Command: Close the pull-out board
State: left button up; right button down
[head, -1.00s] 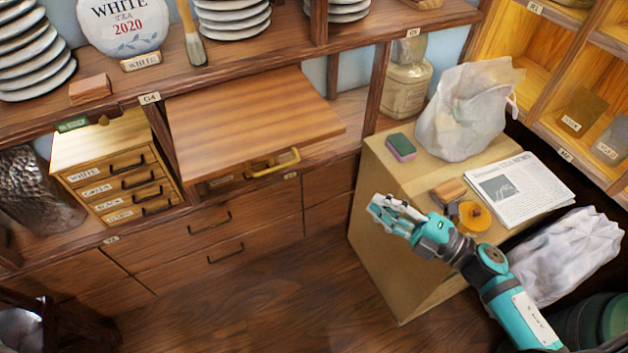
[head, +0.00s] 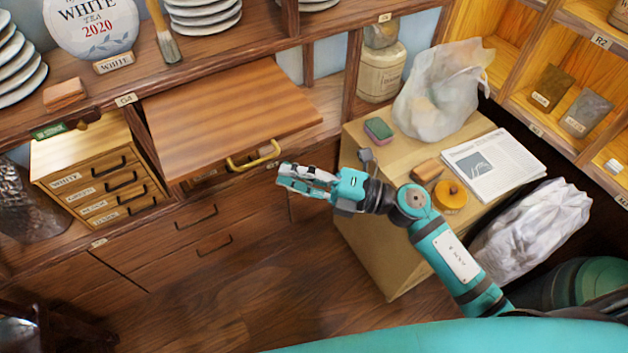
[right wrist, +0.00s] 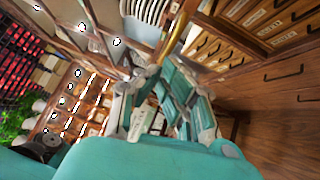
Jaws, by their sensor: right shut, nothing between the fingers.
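The pull-out board (head: 230,112) is a flat striped wooden board. It sticks out of the shelf unit, level, with a brass handle (head: 254,157) on its front edge. My right gripper (head: 284,178) is shut and empty, just to the right of and slightly below the handle in the picture, with a gap that looks small. Its fingers also fill the middle of the right wrist view (right wrist: 165,98), where they hide part of the shelf unit. My left gripper is not in view.
A small chest of labelled drawers (head: 95,178) stands left of the board. A cardboard-coloured cabinet (head: 375,235) with a plastic bag (head: 440,90), sponge (head: 378,129) and newspaper (head: 495,165) stands to the right, under my right arm. The floor in front is clear.

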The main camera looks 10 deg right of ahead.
jog(key=shift+w+a+r, duration=0.1)
jog(key=shift+w+a, duration=0.1)
jog(key=shift+w, duration=0.5)
